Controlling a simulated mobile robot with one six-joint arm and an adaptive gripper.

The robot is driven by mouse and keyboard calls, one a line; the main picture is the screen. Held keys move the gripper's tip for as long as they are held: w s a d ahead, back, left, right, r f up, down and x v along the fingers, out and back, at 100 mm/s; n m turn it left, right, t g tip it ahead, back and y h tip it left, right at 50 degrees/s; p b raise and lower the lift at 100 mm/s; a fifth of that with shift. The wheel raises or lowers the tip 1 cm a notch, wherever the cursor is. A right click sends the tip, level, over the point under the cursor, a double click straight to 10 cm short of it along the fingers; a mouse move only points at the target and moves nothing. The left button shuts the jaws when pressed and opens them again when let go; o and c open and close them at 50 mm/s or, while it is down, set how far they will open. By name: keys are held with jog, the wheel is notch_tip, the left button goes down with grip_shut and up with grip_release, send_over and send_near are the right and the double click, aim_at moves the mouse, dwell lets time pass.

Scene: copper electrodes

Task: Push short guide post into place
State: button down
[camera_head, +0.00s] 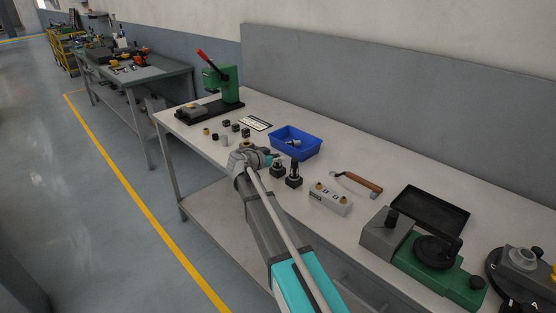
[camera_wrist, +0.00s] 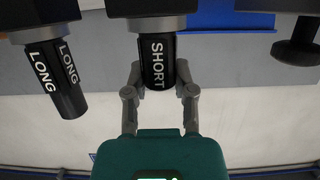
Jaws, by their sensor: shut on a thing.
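The short guide post (camera_wrist: 157,65) is a black cylinder marked SHORT in the wrist view. It stands against a dark block (camera_wrist: 150,10), with a pale collar where they meet. My gripper (camera_wrist: 158,78) is shut on this post, one grey finger on each side. In the head view my gripper (camera_head: 270,158) is at the left one of two dark blocks (camera_head: 277,172); the post there is mostly hidden by it. A black post marked LONG (camera_wrist: 57,80) is at the left in the wrist view, on another dark block (camera_head: 293,181). I cannot tell how deep the short post sits.
A blue bin (camera_head: 296,145) stands just behind my gripper. Right of the blocks are a grey block with copper-coloured tops (camera_head: 330,199) and a wooden-handled tool (camera_head: 361,185). Small parts (camera_head: 235,127) and a green press (camera_head: 225,85) are to the left. A dark knobbed part (camera_wrist: 297,50) is close at right in the wrist view.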

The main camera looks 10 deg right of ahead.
jog(key=shift+r, duration=0.2)
notch_tip(320, 180, up, 2)
jog(key=shift+r+p, duration=0.1)
jog(key=shift+p, duration=1.15)
jog(key=s+a+r+p, duration=0.4)
jog(key=s+r+p, duration=0.6)
jog(key=s, duration=0.3)
jog(key=shift+s+r, duration=0.2)
jog(key=c, duration=1)
grip_release()
grip_shut()
jog(key=shift+s, duration=0.15)
